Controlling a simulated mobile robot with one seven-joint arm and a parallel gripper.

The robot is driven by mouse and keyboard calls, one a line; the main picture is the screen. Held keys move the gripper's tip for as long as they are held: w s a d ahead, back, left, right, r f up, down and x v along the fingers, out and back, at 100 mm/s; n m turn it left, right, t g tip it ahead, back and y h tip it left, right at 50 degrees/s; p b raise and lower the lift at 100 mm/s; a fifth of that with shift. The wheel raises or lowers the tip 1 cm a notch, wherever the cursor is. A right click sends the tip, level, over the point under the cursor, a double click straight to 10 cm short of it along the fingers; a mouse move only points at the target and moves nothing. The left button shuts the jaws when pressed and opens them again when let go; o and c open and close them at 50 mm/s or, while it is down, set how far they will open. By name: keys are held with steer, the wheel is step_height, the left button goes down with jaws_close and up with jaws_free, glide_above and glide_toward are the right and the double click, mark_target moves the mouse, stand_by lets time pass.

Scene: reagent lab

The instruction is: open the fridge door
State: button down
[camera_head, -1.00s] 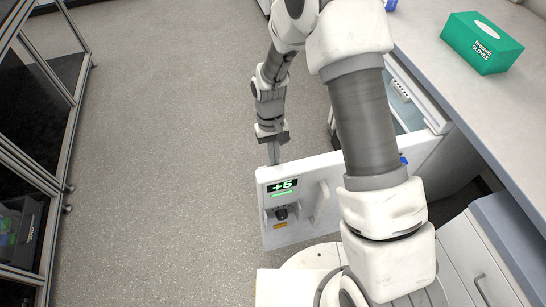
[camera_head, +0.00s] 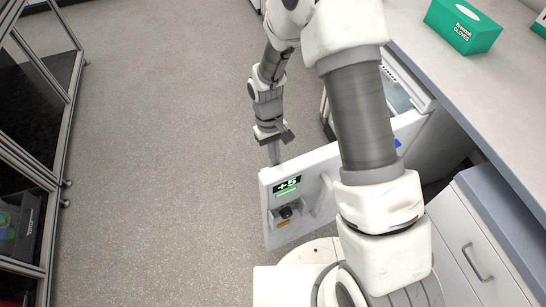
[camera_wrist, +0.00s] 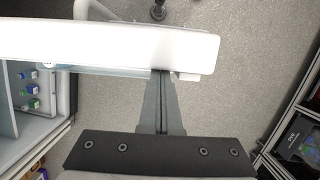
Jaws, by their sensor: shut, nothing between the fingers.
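The fridge door (camera_head: 328,190) is white, with a green "+5" display and a handle on its outer face. It stands swung well out from the fridge (camera_head: 397,92), whose interior shows behind my arm. My gripper (camera_head: 274,157) points down at the door's free end, on its inner side. In the wrist view my shut, empty fingers (camera_wrist: 161,76) reach to the door's top edge (camera_wrist: 110,44), at or just behind it. I cannot tell whether they touch.
A bench (camera_head: 490,95) with a green glove box (camera_head: 463,25) runs along the right. A drawer cabinet (camera_head: 470,245) stands at lower right. A glass-fronted cabinet (camera_head: 40,110) lines the left. Vials (camera_wrist: 31,90) sit inside the fridge. The floor left of the door is clear.

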steer(key=shift+s+d, duration=0.15)
steer(key=shift+s, duration=0.4)
steer(key=p+v, duration=0.2)
steer(key=v, duration=1.5)
steer(key=shift+r, duration=0.2)
steer(key=shift+r, duration=0.1)
steer(key=s+d+r+m+t+p, duration=0.1)
steer(key=s+d+r+t, duration=0.1)
steer(key=s+d+r, duration=0.3)
steer(key=s+d+r+m+t+y+p, duration=0.1)
steer(key=s+d+r+t, duration=0.15)
steer(key=r, duration=0.55)
steer(key=s+d+r+m+t, duration=0.1)
steer(key=s+d+r, duration=0.25)
steer(key=r, duration=0.25)
steer(key=s+d+r+m+t+p, duration=0.1)
steer(key=s+d+r+t, duration=0.1)
steer(key=s, duration=0.5)
steer(key=shift+s+d+r+m+t, duration=0.25)
steer(key=shift+s+r+m+t, duration=0.1)
steer(key=shift+m, duration=0.05)
